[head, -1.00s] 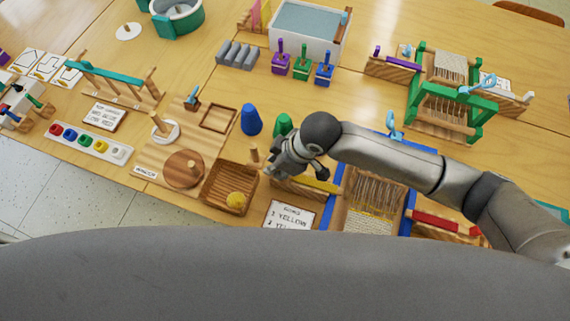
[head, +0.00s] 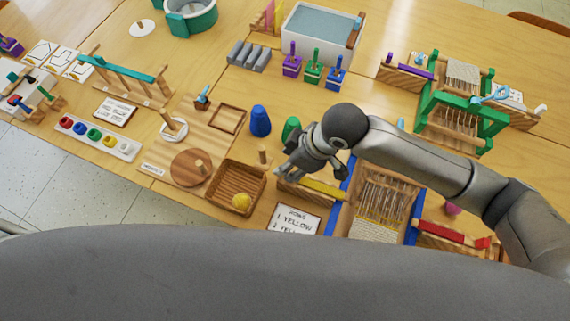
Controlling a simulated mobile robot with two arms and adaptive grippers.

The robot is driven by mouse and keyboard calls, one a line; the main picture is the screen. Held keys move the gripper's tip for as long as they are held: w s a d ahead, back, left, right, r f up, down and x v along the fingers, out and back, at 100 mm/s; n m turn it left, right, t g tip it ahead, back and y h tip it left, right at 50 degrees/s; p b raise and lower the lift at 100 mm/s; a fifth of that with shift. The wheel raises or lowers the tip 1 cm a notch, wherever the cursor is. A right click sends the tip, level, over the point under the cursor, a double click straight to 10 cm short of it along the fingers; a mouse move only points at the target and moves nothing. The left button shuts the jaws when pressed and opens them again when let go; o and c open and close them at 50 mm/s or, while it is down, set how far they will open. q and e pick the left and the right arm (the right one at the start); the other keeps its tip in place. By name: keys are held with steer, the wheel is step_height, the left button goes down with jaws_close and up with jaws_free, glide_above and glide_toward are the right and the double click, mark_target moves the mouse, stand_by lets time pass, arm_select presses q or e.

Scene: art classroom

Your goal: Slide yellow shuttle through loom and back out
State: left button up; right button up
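The yellow shuttle (head: 325,188) lies on a wooden rail at the left side of the blue-framed loom (head: 344,190). The loom's warp threads (head: 384,198) show between its blue sides; its far part is hidden behind my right arm. My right gripper (head: 315,172) hangs over the left end of the rail, with its fingers spread apart and nothing seen between them. It is just above and left of the shuttle; whether it touches is unclear. A red shuttle (head: 440,231) lies on the rail at the loom's right side. My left gripper is not in view.
A card reading yellow (head: 294,219) lies in front of the rail. A wooden tray (head: 222,188) with a yellow ball (head: 241,201) is to the left. A green loom (head: 458,112) stands at the far right.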

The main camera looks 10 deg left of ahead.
steer(key=v, duration=0.7)
stand_by(0.4)
